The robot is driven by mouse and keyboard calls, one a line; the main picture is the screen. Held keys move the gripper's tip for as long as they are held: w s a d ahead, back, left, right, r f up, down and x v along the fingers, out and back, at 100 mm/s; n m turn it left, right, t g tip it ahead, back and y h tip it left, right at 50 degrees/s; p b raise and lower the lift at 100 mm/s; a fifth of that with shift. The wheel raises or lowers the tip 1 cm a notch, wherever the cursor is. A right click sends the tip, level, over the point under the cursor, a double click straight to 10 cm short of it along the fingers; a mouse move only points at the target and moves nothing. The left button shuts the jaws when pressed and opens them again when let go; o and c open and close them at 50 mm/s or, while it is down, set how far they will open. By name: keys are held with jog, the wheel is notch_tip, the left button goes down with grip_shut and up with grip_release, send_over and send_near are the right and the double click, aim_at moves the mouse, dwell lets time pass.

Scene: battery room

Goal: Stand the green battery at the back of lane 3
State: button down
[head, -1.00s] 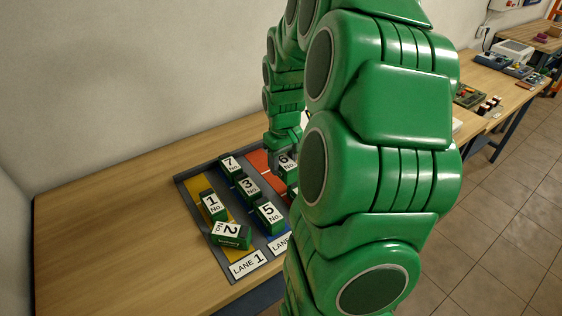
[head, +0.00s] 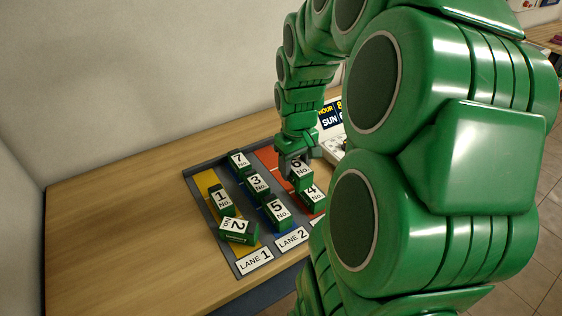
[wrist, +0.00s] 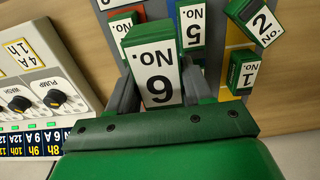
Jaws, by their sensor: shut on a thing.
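My gripper (head: 293,160) is shut on the green battery No. 6 (wrist: 157,75), whose white top label shows large in the wrist view. In the head view, battery No. 6 (head: 301,170) is upright in or just above the red lane (head: 267,158), towards its back. I cannot tell whether its base touches the lane floor. Green battery No. 4 (head: 313,193) stands in the same lane, in front of No. 6. Labels LANE 1 (head: 254,262) and LANE 2 (head: 292,239) are readable.
Batteries No. 7 (head: 238,161), No. 3 (head: 257,183) and No. 5 (head: 279,210) stand in the blue lane. No. 1 (head: 221,199) is in the yellow lane; No. 2 (head: 237,229) sits askew in front. A panel with knobs (wrist: 45,75) is close beside my gripper.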

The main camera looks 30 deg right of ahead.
jog(key=w+d+f, duration=0.1)
jog(key=w+f, duration=0.1)
jog(key=w, duration=0.5)
jog(key=w+d+f, duration=0.2)
jog(key=w+f, duration=0.1)
jog(key=w, duration=0.4)
jog(key=w+d+f, duration=0.2)
jog(key=w+f, duration=0.1)
jog(key=w, duration=0.4)
jog(key=shift+w+d, duration=0.1)
jog(key=shift+w, duration=0.25)
jog(key=shift+w+d+f, duration=0.2)
jog(key=shift+w+f, duration=0.4)
jog(key=shift+f, duration=0.15)
jog(key=shift+w+f, duration=0.1)
jog(key=shift+f, duration=1.5)
jog(key=shift+f, duration=0.1)
jog(key=shift+c, duration=2.3)
grip_release()
